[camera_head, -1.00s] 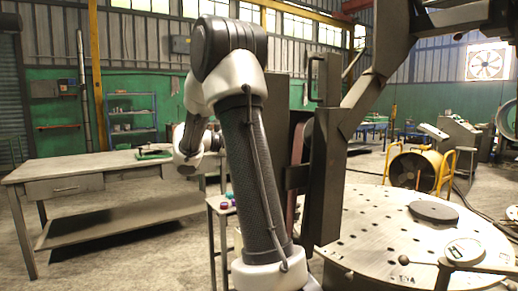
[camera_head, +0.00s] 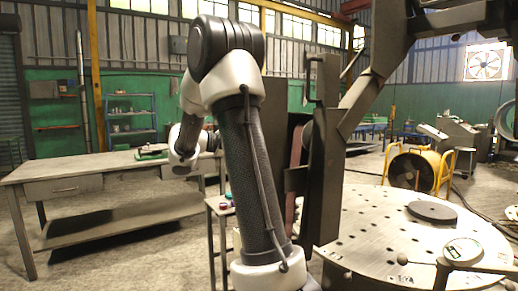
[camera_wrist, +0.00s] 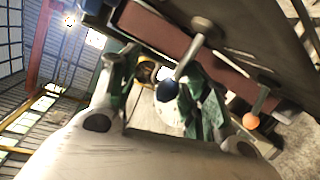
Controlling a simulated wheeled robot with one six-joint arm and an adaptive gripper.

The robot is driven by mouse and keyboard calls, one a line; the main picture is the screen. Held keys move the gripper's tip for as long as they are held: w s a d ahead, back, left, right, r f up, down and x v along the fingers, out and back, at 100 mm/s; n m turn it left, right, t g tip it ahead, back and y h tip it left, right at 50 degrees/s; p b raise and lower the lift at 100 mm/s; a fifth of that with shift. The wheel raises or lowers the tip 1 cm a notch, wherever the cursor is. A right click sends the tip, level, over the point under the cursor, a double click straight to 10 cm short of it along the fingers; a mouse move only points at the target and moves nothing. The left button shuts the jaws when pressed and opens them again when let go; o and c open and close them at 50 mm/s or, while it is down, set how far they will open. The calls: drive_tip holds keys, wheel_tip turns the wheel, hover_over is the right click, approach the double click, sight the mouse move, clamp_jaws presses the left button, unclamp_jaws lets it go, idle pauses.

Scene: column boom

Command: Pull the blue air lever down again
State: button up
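In the wrist view the blue air lever shows as a pale rod ending in a dark blue knob (camera_wrist: 168,91). My gripper (camera_wrist: 165,72) is open. Its two fingers stand on either side of the blue knob, which looks closer to the right finger. I cannot tell whether either finger touches it. In the head view my gripper and the lever are hidden behind my own arm and the dark column (camera_head: 322,150).
A second lever with an orange knob (camera_wrist: 250,121) hangs right of my gripper. In the head view a workbench (camera_head: 100,165) stands left, and a round perforated table (camera_head: 375,225) stands right. A small stand (camera_head: 218,207) is close beside my arm.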

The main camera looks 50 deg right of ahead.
drive_tip(key=v, duration=0.7)
drive_tip(key=shift+a+r, duration=0.2)
drive_tip(key=shift+a, duration=0.25)
idle(0.4)
drive_tip(key=v, duration=1.2)
